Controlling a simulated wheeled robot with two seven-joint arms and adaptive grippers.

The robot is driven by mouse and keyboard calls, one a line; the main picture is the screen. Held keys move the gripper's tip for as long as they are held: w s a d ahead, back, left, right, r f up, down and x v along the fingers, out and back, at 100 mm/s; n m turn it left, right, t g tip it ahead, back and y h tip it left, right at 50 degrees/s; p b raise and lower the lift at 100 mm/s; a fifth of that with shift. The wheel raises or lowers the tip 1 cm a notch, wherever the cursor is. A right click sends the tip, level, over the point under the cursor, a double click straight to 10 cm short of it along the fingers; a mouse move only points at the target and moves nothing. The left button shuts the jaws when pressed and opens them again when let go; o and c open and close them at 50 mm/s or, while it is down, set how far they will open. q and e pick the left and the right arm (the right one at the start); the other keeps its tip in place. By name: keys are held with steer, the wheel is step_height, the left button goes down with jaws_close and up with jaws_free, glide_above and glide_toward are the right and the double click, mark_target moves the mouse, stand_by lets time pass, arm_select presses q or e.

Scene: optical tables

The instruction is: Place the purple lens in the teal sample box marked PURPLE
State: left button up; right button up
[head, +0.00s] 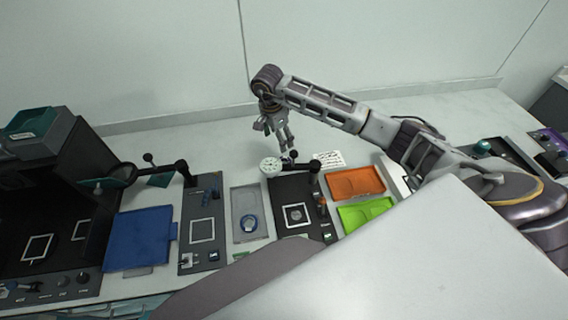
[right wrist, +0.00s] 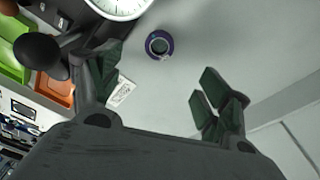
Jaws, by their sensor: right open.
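The purple lens (right wrist: 150,45), a small ring with a purple rim, lies on the pale table in the right wrist view, ahead of the fingers and roughly between them. I cannot make it out in the head view. My right gripper (head: 288,150) points down above the back of the table; its spread fingers also show in the right wrist view (right wrist: 160,78). It is open and empty, apart from the lens. A teal box-like thing (head: 38,133) stands on a dark unit at far left; no PURPLE label is readable. My left gripper is not in view.
A white round dial (head: 270,165) is beside the right gripper, near a black jointed stand (head: 305,165). Orange (head: 355,182) and green (head: 364,214) trays are to its right. A grey tray (head: 239,203) holds a blue ring. A blue tray (head: 140,240) lies left.

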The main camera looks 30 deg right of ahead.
steer(key=shift+m, duration=1.3)
steer(key=shift+f, duration=0.1)
